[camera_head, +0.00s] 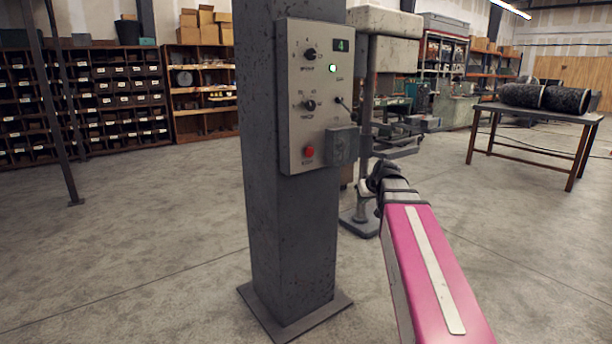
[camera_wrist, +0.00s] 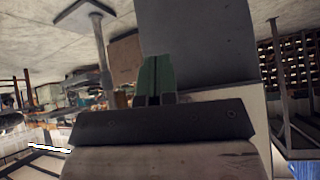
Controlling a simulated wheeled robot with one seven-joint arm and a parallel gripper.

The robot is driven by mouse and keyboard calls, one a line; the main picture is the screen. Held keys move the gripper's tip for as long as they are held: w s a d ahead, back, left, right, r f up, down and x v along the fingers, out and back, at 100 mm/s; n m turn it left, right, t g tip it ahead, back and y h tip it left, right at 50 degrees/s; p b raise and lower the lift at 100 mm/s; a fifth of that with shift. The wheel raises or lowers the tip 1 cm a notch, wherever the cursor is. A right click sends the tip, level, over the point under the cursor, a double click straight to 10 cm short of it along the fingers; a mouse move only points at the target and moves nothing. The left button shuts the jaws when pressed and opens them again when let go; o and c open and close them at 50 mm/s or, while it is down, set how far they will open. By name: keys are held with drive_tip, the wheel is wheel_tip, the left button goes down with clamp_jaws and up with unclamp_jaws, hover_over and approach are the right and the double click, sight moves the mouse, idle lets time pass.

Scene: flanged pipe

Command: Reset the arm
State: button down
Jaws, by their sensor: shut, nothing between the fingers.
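My gripper (camera_wrist: 156,62) shows in the wrist view as two green fingers pressed together, with a thin dark seam between them. It is shut and holds nothing. In the head view my pink arm (camera_head: 428,265) reaches forward from the lower right. Its dark wrist end (camera_head: 384,178) is just right of the grey column (camera_head: 290,230). I cannot clearly make out the fingers in that view. The wrist view is upside down, with the column (camera_wrist: 200,40) beyond the fingers; whether they touch it I cannot tell.
A control panel (camera_head: 312,120) with knobs, a green light and a red button is on the column. A grey box (camera_head: 342,146) is at its lower right. Shelves (camera_head: 85,105) line the back left. Open floor lies left.

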drive_tip(key=s+f+m+g+h, duration=0.1)
drive_tip(key=s+f+g, duration=0.1)
drive_tip(key=s+f, duration=0.4)
drive_tip(key=s+a+f+m+g+h, duration=0.1)
drive_tip(key=s+f+g, duration=0.2)
drive_tip(key=s+f, duration=0.4)
drive_tip(key=s+f+m+g+h, duration=0.1)
drive_tip(key=s+f, duration=0.5)
drive_tip(key=f, duration=1)
drive_tip(key=shift+s+a+f+m+g, duration=0.15)
drive_tip(key=shift+s+a+m+g, duration=0.2)
drive_tip(key=shift+g, duration=0.35)
